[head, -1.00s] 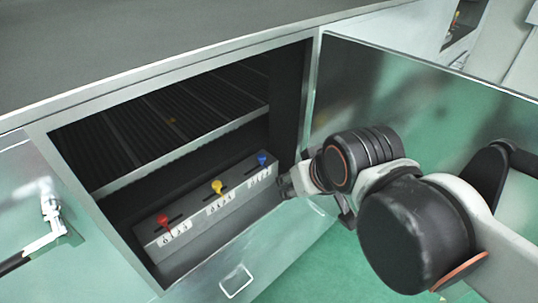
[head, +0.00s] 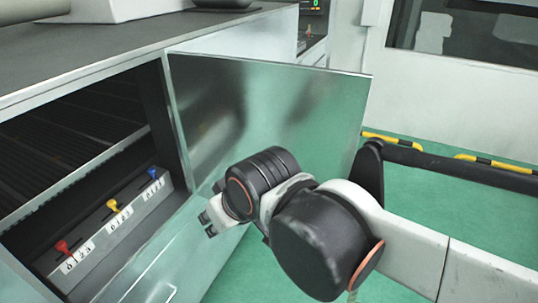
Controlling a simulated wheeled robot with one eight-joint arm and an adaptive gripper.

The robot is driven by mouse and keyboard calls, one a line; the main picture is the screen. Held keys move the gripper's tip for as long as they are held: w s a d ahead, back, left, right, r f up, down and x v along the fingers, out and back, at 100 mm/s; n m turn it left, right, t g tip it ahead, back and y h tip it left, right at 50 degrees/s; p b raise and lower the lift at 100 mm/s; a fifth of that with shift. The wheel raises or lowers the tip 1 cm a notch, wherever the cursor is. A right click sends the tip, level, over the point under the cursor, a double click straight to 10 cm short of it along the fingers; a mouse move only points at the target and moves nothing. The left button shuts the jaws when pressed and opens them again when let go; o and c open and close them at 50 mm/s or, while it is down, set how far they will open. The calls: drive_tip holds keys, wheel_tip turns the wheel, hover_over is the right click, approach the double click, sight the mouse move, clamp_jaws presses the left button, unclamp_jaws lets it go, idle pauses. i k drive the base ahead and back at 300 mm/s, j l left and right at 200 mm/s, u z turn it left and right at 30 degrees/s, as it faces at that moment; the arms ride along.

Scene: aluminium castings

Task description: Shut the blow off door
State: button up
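The blow off door (head: 285,105) is a shiny metal panel, hinged at the right side of the cabinet opening. It stands wide open, swung out to the right. My gripper (head: 207,224) is in front of the door's inner face, low and near the hinge side. Its fingers are small here, and I cannot tell whether they are open or shut. I see nothing held in it. Whether it touches the door is not clear. My arm hides the lower middle of the door.
The cabinet opening shows a dark slatted rack (head: 60,150) and a grey box with red, yellow and blue levers (head: 112,206). Green floor (head: 450,215) is free at right, before a black and yellow barrier (head: 450,165).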

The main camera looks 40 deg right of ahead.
sight(231, 109)
drive_tip(key=z, duration=1.9)
drive_tip(key=i+l+z, duration=0.15)
drive_tip(key=l+z, duration=0.25)
drive_tip(key=i+l+z, duration=0.15)
drive_tip(key=z, duration=0.25)
drive_tip(key=i+l+z, duration=0.15)
drive_tip(key=i+z, duration=0.25)
drive_tip(key=i+j+u, duration=0.15)
drive_tip(key=i+u, duration=0.2)
drive_tip(key=u, duration=0.15)
drive_tip(key=i+u, duration=0.45)
drive_tip(key=i+l+u, duration=0.1)
drive_tip(key=i+u, duration=0.25)
drive_tip(key=u, duration=0.15)
drive_tip(key=i+u, duration=0.15)
drive_tip(key=u, duration=0.25)
drive_tip(key=i+u, duration=0.15)
drive_tip(key=u, duration=0.25)
drive_tip(key=i+u, duration=0.1)
drive_tip(key=u, duration=0.35)
drive_tip(key=i+l+u, duration=0.15)
drive_tip(key=u, duration=0.25)
drive_tip(key=i+l+u, duration=0.1)
drive_tip(key=u, duration=1.75)
drive_tip(key=k+z, duration=0.35)
drive_tip(key=k, duration=0.45)
